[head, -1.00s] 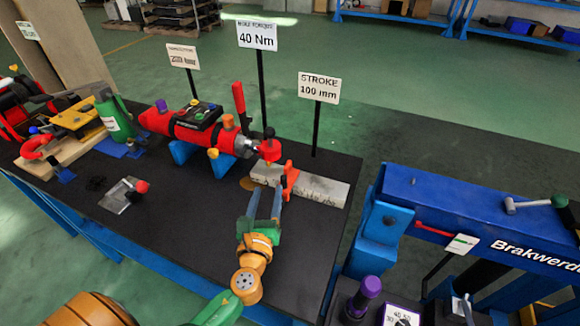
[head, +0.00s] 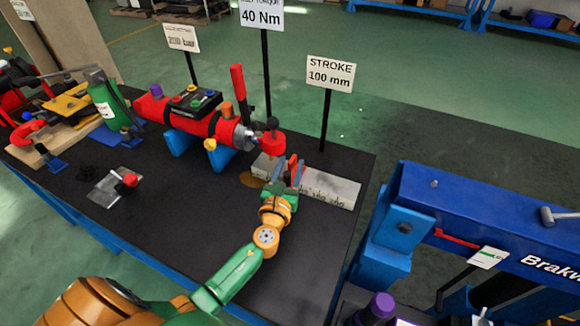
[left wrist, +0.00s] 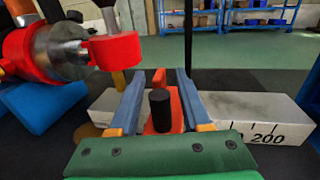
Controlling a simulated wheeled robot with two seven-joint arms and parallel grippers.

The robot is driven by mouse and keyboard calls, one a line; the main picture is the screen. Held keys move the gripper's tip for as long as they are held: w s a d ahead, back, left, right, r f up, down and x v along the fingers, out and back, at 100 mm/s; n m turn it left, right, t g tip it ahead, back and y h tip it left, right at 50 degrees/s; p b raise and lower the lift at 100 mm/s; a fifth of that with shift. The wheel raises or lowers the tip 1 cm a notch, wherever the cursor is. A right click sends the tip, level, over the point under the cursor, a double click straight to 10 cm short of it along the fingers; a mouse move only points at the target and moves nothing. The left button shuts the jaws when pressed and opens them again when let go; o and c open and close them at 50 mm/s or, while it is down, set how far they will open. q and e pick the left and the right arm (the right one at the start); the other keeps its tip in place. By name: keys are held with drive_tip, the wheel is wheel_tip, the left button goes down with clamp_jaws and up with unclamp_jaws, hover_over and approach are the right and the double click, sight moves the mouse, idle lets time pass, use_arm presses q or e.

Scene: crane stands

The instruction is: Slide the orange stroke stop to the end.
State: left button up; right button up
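The orange stroke stop (head: 292,162) stands on a pale grey scale bar (head: 330,188), near the bar's left part. In the left wrist view the stop (left wrist: 177,118) carries a dark round knob (left wrist: 160,108). The bar's marks show to the right, with "200" readable (left wrist: 265,112). My left gripper (head: 289,174) reaches over the bar with one finger on each side of the stop. In the left wrist view its fingers (left wrist: 160,95) look apart, with narrow gaps beside the stop. The stop's lower part is partly hidden by my gripper. My right gripper is not in view.
A red cylinder tool (head: 195,122) on blue supports has a red end piece (left wrist: 110,48) close to the left of my fingers. A "STROKE 100 mm" sign (head: 331,74) stands behind the bar. A blue press frame (head: 480,215) is at the right.

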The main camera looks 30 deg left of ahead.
use_arm(q)
clamp_jaws()
idle(1.2)
